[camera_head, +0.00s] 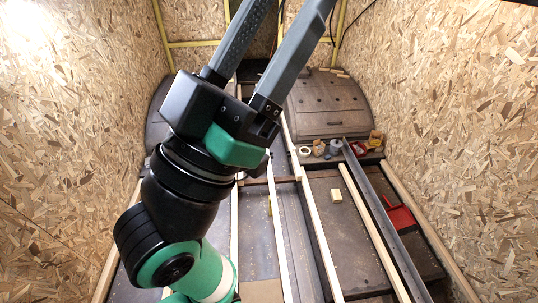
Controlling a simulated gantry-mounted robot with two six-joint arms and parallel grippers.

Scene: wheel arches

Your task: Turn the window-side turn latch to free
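My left gripper (288,10) is large and close to the camera. Its arm rises from the lower left of centre and slants up to the right. Its two grey fingers are spread well apart with nothing between them, and their ends reach the top edge of the picture. I cannot make out a window or a turn latch. The arm and gripper hide part of the left and middle background. A rounded brown wheel-arch cover (325,100) with small dark spots stands at the back right. My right gripper is not in view.
Chipboard walls (455,120) close in both sides. Long pale battens (312,220) and a dark beam (385,220) run along the floor. A yellow block (336,195) and red object (400,217) lie nearer.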

